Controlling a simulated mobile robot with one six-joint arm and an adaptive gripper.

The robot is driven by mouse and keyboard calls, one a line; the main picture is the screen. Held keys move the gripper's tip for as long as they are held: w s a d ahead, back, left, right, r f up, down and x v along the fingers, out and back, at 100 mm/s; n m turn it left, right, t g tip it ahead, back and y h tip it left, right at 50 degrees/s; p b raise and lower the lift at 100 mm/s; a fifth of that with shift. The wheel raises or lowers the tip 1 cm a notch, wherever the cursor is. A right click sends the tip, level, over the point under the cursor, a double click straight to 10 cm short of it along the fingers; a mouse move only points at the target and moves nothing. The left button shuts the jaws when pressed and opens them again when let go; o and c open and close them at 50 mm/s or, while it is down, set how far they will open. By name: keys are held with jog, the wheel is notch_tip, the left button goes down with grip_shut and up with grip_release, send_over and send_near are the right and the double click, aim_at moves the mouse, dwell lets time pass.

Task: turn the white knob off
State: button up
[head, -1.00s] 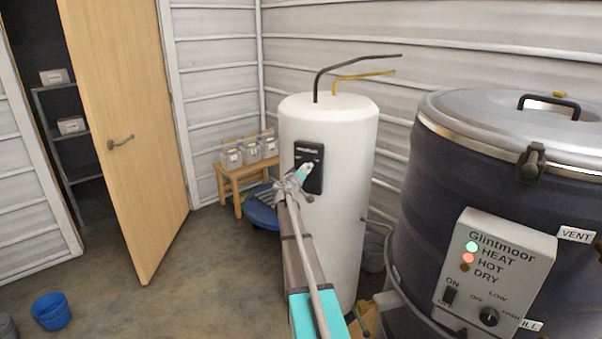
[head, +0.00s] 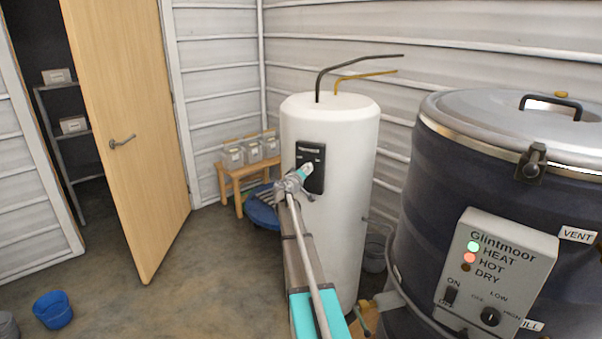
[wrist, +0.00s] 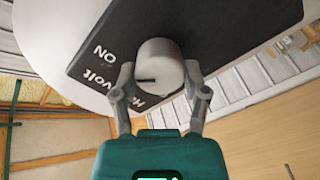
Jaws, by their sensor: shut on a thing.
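The white knob (wrist: 160,54) is round and pale, on a black panel (wrist: 215,28) marked "ON" and with upside-down lettering. A dark pointer line on the knob points left in the wrist view, at the knob's lower left. My gripper (wrist: 160,72) has one finger on each side of the knob and is shut on it. In the head view my gripper (head: 306,170) reaches the black panel (head: 318,182) on the white tank (head: 345,230).
A dark drum (head: 420,210) with a grey control box (head: 495,265) stands close on the right. A wooden stool (head: 232,178) with several jars and a blue tub (head: 262,212) are behind my arm. A blue bucket (head: 52,310) sits front left; the floor between is clear.

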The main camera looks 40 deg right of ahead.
jog(key=n, duration=0.4)
jog(key=shift+d+n, duration=0.2)
jog(key=shift+n, duration=0.1)
jog(key=n, duration=0.4)
jog(key=shift+f, duration=0.1)
jog(key=n, duration=0.4)
jog(key=shift+n, duration=0.4)
jog(key=shift+s+f+n, duration=0.1)
jog(key=shift+n, duration=1.7)
jog(key=o, duration=1.1)
jog(key=shift+o, duration=0.2)
jog(key=shift+a, duration=0.1)
